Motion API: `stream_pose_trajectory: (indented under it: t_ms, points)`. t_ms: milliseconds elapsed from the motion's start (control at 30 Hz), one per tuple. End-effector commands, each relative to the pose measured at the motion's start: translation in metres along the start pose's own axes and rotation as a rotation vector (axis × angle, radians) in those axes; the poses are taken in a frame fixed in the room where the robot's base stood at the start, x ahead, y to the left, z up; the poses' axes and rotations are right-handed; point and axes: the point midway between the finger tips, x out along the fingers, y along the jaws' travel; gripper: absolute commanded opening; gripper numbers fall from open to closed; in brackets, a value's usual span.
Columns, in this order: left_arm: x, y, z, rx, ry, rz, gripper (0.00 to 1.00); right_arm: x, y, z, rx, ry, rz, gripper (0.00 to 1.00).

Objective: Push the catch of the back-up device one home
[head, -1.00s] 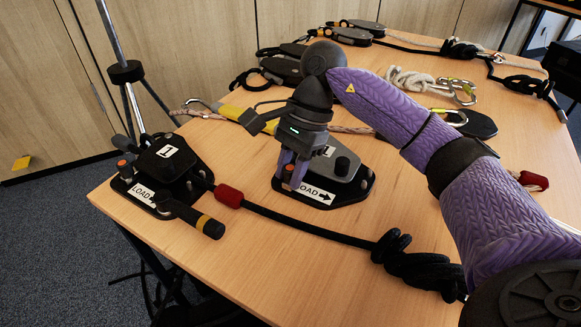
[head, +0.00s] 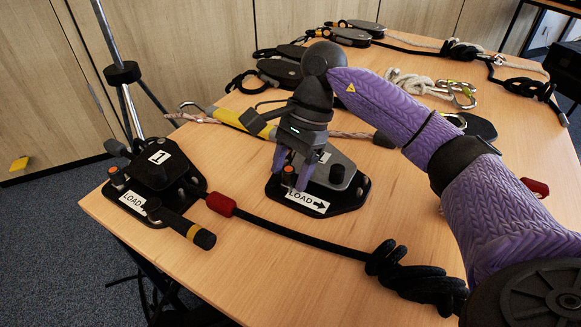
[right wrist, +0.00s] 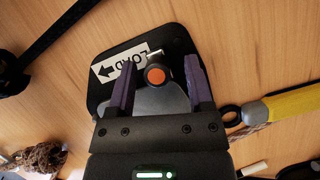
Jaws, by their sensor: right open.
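The device with the label "1" (head: 150,180) sits at the table's left corner, with an orange knob, a "LOAD" plate and a black lever with a yellow band. A second device (head: 345,190), also with a "LOAD" plate, stands to its right; its own label is mostly covered. My right gripper (head: 293,170) points down over this second device, open. In the right wrist view its purple fingers stand on either side of an orange knob (right wrist: 155,76) with a metal part beside it. Contact cannot be told. My left gripper is not in view.
A black rope with a red sleeve (head: 221,204) runs from device one to a knot (head: 410,275) at the front. A yellow-and-grey piece (head: 240,120) on a rope lies behind the gripper. Pulleys (head: 280,72), carabiners and ropes fill the back.

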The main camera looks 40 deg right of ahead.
Motion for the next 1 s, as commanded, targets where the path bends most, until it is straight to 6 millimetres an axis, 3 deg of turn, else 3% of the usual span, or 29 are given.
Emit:
stream_pose_trajectory:
  t_ms: [267, 500, 700, 1000]
  points:
    - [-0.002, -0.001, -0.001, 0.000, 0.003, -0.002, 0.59, -0.003, 0.000, 0.001, -0.002, -0.001, 0.001, 0.66]
    - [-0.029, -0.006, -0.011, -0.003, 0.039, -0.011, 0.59, -0.062, 0.000, 0.003, -0.001, -0.001, -0.006, 0.66]
    - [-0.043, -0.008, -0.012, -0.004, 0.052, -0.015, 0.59, -0.096, 0.000, 0.001, 0.000, -0.001, -0.002, 0.66]
    - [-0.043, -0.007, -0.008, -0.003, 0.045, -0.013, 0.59, -0.099, 0.000, -0.001, -0.001, -0.001, 0.002, 0.66]
